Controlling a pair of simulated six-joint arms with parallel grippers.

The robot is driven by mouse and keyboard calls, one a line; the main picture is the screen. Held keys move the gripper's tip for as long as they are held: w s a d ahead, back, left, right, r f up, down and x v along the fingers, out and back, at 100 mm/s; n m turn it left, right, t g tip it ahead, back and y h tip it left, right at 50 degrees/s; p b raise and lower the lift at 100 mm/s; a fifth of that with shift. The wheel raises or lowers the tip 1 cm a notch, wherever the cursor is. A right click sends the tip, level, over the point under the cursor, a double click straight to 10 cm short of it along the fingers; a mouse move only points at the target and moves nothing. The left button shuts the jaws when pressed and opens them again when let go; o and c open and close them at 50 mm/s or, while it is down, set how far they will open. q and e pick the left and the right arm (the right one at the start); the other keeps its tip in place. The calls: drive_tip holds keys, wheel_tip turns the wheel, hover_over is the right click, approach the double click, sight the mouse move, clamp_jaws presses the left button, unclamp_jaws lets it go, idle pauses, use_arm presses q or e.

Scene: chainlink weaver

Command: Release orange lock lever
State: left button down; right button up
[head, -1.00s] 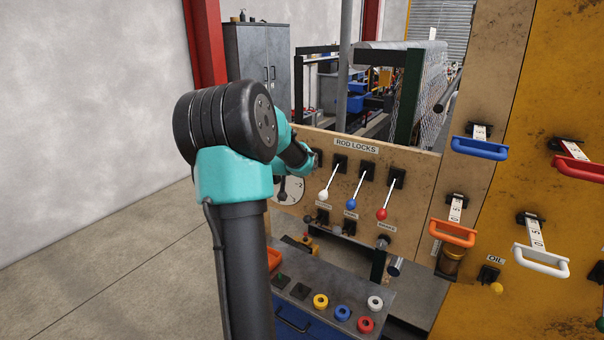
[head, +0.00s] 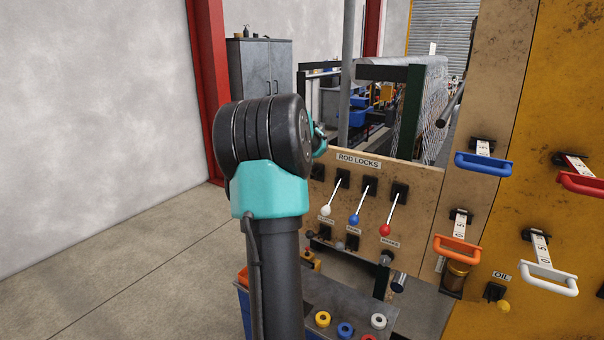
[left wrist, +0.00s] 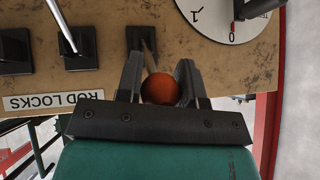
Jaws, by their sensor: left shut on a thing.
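In the left wrist view, an orange ball knob (left wrist: 160,89) on the thin rod of a lock lever sits between the fingers of my left gripper (left wrist: 160,72), which is shut on it. The lever's dark slot block (left wrist: 141,38) is on the wooden panel just beyond the fingers. In the head view my left arm's elbow hides the gripper and the orange knob. The white lever (head: 328,209), blue lever (head: 355,219) and red lever (head: 385,230) hang down in a row under the ROD LOCKS label (head: 358,161). My right gripper is not in view.
A round dial (left wrist: 236,18) is beside the orange lever's block in the wrist view. Right of the panel are an orange handle (head: 456,248), a blue handle (head: 483,165) and a white handle (head: 548,282). Coloured rings (head: 345,329) lie on the bench below. The floor at left is clear.

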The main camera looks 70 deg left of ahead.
use_arm(q)
drive_tip(key=shift+s+a+r, duration=0.15)
drive_tip(key=shift+r, duration=0.15)
drive_tip(key=c, duration=1)
unclamp_jaws()
drive_tip(key=shift+s, duration=0.15)
drive_tip(key=shift+o, duration=1.1)
drive_tip(key=shift+f, duration=0.15)
drive_tip(key=v, duration=1.7)
